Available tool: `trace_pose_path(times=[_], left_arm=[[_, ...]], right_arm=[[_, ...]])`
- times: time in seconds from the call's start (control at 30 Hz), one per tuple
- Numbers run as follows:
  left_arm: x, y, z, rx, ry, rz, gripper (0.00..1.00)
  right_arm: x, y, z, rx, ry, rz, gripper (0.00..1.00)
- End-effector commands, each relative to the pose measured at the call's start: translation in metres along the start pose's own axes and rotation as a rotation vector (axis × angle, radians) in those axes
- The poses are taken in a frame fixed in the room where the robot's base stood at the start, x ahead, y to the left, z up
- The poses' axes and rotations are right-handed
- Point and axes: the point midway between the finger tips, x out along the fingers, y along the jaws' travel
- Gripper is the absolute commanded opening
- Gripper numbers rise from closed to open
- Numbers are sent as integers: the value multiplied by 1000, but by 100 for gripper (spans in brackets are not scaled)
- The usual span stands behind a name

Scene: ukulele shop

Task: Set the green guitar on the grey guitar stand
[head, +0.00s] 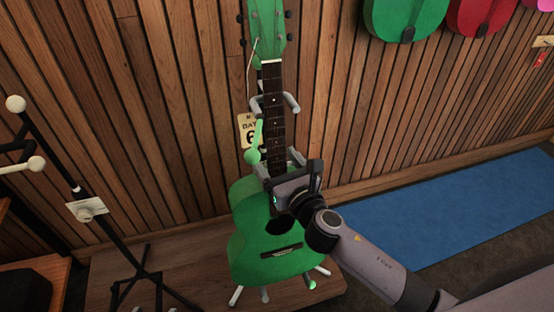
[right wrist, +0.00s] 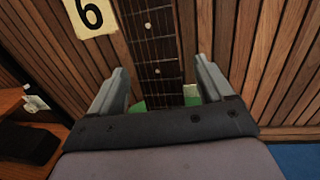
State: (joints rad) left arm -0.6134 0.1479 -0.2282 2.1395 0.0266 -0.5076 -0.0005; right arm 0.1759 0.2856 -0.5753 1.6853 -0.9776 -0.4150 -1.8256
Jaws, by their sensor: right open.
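The green guitar (head: 253,245) is upright with its neck up, in front of the slatted wall. The grey guitar stand (head: 291,103) shows as a yoke by the neck and as feet below the body; the guitar hides most of it. The guitar appears to rest on it. My right gripper (head: 280,163) is open at the lower neck, its fingers on either side. In the right wrist view, the dark fretboard (right wrist: 154,45) lies between the two open fingers (right wrist: 162,70), with visible gaps. The guitar's middle is partly hidden by my right gripper. My left gripper is not in view.
A black stand (head: 120,245) with pale ball tips is at the left. A wooden platform (head: 195,260) lies under the guitar. A sign with a 6 (head: 247,130) is on the wall. A blue mat (head: 450,205) covers floor at right. Other guitars (head: 405,15) hang upper right.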

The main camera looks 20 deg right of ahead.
Motion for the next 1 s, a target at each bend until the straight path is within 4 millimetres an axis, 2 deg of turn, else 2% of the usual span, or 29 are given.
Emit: trace_pose_path(times=[0.17,0.5,0.63,0.83,0.93,1.0], left_arm=[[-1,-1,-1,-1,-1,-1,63],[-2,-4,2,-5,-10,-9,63],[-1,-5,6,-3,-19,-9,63],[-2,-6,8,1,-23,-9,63],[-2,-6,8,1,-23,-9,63],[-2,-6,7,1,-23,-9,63]], right_arm=[[-10,0,0,1,0,1,81],[-56,0,3,-1,-7,1,81],[-66,0,4,0,-9,2,81],[-71,0,4,11,-9,1,81],[-75,-1,-2,110,14,-8,81],[-81,-2,-11,264,49,-23,81]])
